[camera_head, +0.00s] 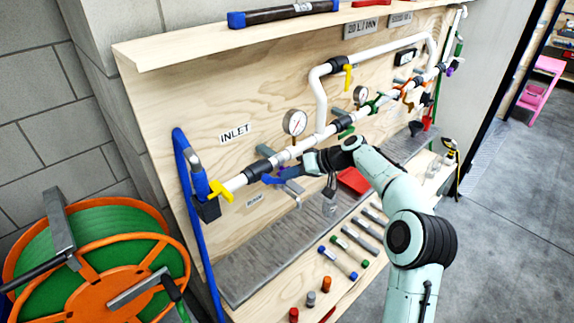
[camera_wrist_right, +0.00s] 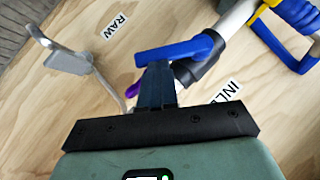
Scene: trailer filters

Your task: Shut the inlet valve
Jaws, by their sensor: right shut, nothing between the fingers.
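My left gripper is not in view.
A pressure gauge (camera_head: 294,122) and more valves line the pipe to the right. A tap (camera_wrist_right: 68,60) hangs near the RAW label (camera_wrist_right: 114,27). The blue hose (camera_head: 193,225) runs down beside a hose reel (camera_head: 105,265). Small parts lie on the lower shelf.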

